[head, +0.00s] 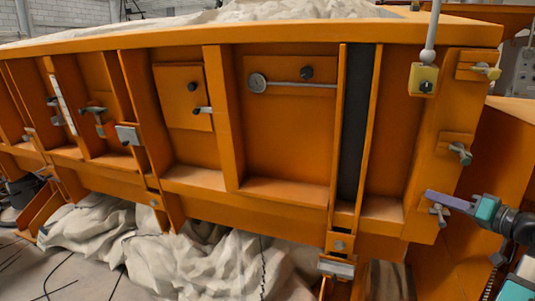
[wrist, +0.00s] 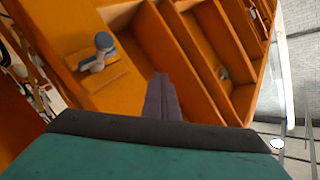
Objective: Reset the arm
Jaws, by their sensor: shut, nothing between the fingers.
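My gripper (head: 430,195) is at the right in the head view, with its purple fingers pointing left toward the orange sandbed wall (head: 290,140). The fingers are shut with nothing between them. They appear just above a lower T-shaped metal handle (head: 439,213) on the wall's right post; I cannot tell whether they touch it. In the wrist view the shut fingers (wrist: 162,90) stand upright in the middle, above the teal gripper body, with the orange wall's ribs behind them. A knob with a blue-grey top (wrist: 103,45) stands left of the fingers there.
Other handles stick out above, one at mid-height (head: 460,152) and one near the top (head: 486,71). A grey rod ends in a yellow block (head: 424,79). Pale cloth (head: 215,255) lies under the sandbed. A grey cabinet (head: 520,75) stands at the far right.

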